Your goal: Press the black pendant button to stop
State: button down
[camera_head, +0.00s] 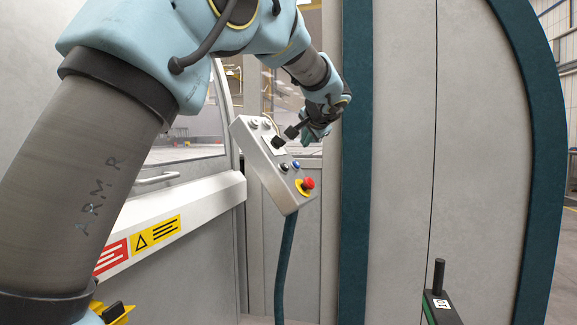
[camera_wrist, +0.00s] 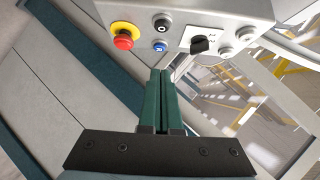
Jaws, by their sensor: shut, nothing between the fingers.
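The pendant (camera_head: 262,158) is a grey box on a teal post, tilted in the head view. Its black button (camera_head: 296,164) sits beside a blue button (camera_head: 284,167) and above the red stop knob (camera_head: 306,184) on yellow. In the wrist view the black button (camera_wrist: 162,25), marked with a white ring, lies between the red knob (camera_wrist: 123,38) and the selector. The blue button (camera_wrist: 160,46) is just below it. My gripper (camera_wrist: 160,72) is shut and empty, its green fingers together, tips pointing toward the blue and black buttons. I see no contact; the exact gap is unclear.
A black selector (camera_wrist: 200,44) on a white plate and pale buttons (camera_wrist: 225,52) share the pendant face. The machine's grey and teal panel (camera_head: 400,160) stands close on the right. A white rail with warning labels (camera_head: 155,234) is on the left.

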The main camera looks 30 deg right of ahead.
aim_at(285, 167)
jog(key=shift+w, duration=0.1)
jog(key=shift+a+f+p+x, duration=0.25)
jog(key=shift+a+p+x, duration=0.15)
jog(key=shift+x, duration=1.7)
jog(key=shift+a+f+p+x, duration=0.25)
jog(key=shift+a+p+x, duration=0.15)
jog(key=shift+x, duration=1.75)
jog(key=shift+a+f+p+x, duration=0.2)
jog(key=shift+a+p+x, duration=0.2)
jog(key=shift+x, duration=1.7)
jog(key=shift+w+a, duration=0.1)
jog(key=shift+w, duration=0.05)
